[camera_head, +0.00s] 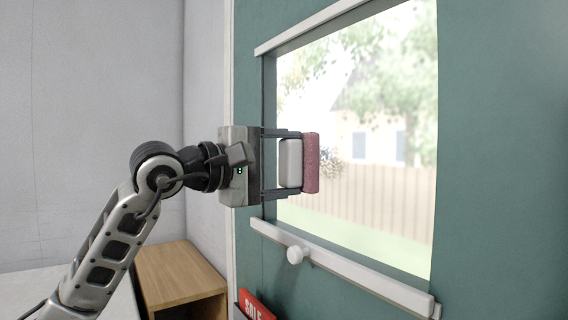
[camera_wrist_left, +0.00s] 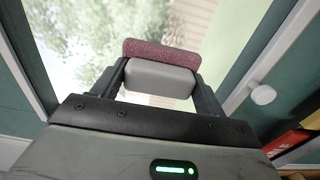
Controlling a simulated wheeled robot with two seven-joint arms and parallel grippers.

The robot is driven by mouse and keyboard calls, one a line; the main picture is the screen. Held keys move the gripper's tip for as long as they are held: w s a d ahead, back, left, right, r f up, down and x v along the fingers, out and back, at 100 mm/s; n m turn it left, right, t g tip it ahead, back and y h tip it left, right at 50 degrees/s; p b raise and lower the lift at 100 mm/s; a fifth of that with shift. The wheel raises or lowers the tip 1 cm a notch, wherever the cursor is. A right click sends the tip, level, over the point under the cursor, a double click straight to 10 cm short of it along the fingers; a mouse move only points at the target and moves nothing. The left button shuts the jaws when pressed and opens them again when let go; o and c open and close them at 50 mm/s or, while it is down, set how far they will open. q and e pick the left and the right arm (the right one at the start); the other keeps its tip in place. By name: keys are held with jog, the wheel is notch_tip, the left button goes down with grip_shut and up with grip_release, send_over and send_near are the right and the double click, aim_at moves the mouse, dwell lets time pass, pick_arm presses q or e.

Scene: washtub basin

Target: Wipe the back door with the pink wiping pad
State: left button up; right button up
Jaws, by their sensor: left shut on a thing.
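The back door (camera_head: 500,150) is green with a large window (camera_head: 390,200) and white trim, and it fills the right side of the head view. My left gripper (camera_head: 290,163) is in front of the window, shut on the white-grey body of the pink wiping pad (camera_head: 311,163). The pad stands upright in the head view, its pink face turned right, away from the gripper. In the left wrist view the pad (camera_wrist_left: 160,50) is ahead of the fingers, against the window view. I cannot tell whether it touches the glass. My right gripper is not in view.
A white door knob (camera_head: 295,255) is below the window's lower trim (camera_head: 340,265). A wooden cabinet (camera_head: 180,272) stands at the lower left by the door frame. A red sign (camera_head: 252,305) is at the bottom. A grey wall (camera_head: 90,120) is at left.

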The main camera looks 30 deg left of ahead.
pick_arm(q)
jog(key=shift+w+d, duration=0.15)
jog(key=shift+w, duration=0.2)
jog(key=shift+w+d+p, duration=0.2)
jog(key=shift+w+p, duration=0.35)
jog(key=shift+p, duration=0.05)
jog(key=shift+s+d, duration=0.35)
jog(key=shift+d, duration=0.3)
jog(key=shift+s+d, duration=0.3)
jog(key=shift+d, duration=0.3)
jog(key=shift+s+d, duration=0.15)
jog(key=shift+d, duration=0.2)
jog(key=shift+w+a+b, duration=0.2)
jog(key=shift+w+a, duration=0.25)
jog(key=shift+a, duration=0.35)
jog(key=shift+w+a+b, duration=0.15)
jog(key=shift+w+a, duration=0.25)
jog(key=shift+a, duration=0.4)
